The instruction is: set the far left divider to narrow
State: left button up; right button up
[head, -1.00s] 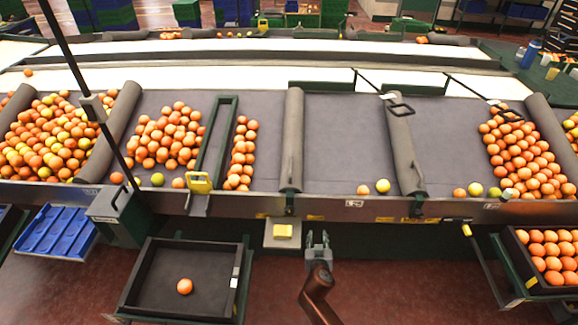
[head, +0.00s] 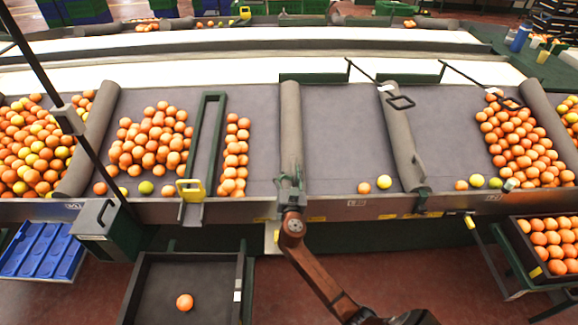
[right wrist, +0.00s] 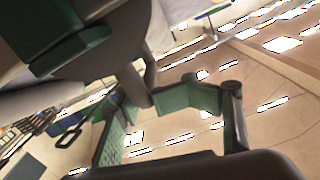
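Several grey padded dividers split the sloping grey table into lanes. One lies at the left (head: 90,140), beside the big pile of mixed oranges. Another divider (head: 290,125) lies near the middle, and one with a dark handle at its front end (head: 398,130) lies right of it. My right gripper (head: 290,182) is at the front end of the middle divider, over the table's front edge. In the right wrist view its green-padded fingers (right wrist: 170,120) are spread apart. A dark part with a grey curved handle (right wrist: 138,85) shows close to them; contact cannot be told. My left gripper is not in view.
A green frame with a yellow handle (head: 190,189) stands in the left lane between orange piles. A dark tray (head: 150,290) with one orange stands below the front edge. A full orange crate (head: 530,268) is at the right. The lane right of the middle divider is mostly clear.

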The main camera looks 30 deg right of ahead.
jog(key=shift+x, duration=0.75)
jog(key=shift+w, duration=0.35)
jog(key=shift+w+d+f, duration=0.1)
jog(key=shift+w, duration=0.2)
jog(key=c, duration=0.7)
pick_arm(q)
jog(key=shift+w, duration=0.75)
pick_arm(e)
grip_shut()
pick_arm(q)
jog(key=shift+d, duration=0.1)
